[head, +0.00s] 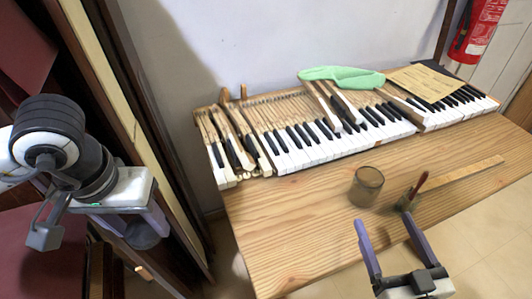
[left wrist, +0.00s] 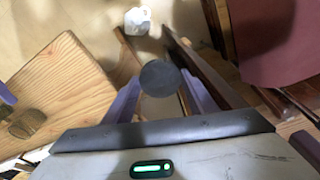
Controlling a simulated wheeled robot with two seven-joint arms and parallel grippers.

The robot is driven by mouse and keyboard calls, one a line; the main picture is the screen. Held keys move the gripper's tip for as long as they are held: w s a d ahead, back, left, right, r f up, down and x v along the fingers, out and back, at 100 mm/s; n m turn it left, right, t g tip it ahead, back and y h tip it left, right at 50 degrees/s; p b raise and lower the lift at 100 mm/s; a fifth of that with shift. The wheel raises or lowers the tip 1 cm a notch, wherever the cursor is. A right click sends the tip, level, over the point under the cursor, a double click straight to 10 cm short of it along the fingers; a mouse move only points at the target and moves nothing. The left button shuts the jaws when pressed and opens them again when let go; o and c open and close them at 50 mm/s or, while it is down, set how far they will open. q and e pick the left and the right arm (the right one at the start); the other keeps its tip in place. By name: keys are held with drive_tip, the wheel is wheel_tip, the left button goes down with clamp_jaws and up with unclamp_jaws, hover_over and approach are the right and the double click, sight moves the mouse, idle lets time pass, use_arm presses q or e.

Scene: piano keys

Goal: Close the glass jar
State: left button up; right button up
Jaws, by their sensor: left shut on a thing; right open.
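The glass jar (head: 367,186) is a small, see-through brownish cylinder. It stands upright on the wooden table, its top uncovered. It also shows in the left wrist view (left wrist: 25,122) at the left edge. A dark grey round lid (left wrist: 160,78) sits between the purple fingers of my left gripper (left wrist: 158,92), which is shut on it. In the head view my left gripper (head: 140,224) is left of the table, well away from the jar, and partly covers the lid. My right gripper (head: 384,222) is open and empty at the table's front, just nearer than the jar.
A small dark holder with a red-handled tool (head: 410,194) stands right of the jar, by a wooden ruler (head: 460,172). Piano keys (head: 310,140) line the back, with a green cloth (head: 342,76) and papers on them. The table's (head: 280,225) left front is clear. Dark wooden uprights stand near my left arm.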

sight(371, 196)
use_arm(q)
drive_tip(key=shift+w, duration=0.45)
use_arm(e)
drive_tip(key=shift+w, duration=0.45)
use_arm(q)
drive_tip(key=shift+s, duration=0.25)
use_arm(e)
drive_tip(key=shift+s, duration=0.25)
use_arm(q)
drive_tip(key=shift+r, duration=0.2)
use_arm(e)
drive_tip(key=w, duration=0.6)
drive_tip(key=shift+w+a, duration=0.25)
drive_tip(key=shift+w, duration=0.2)
use_arm(q)
drive_tip(key=shift+r+p, duration=0.15)
drive_tip(key=shift+p, duration=0.2)
use_arm(e)
drive_tip(key=shift+w, duration=2.6)
drive_tip(key=shift+c, duration=0.5)
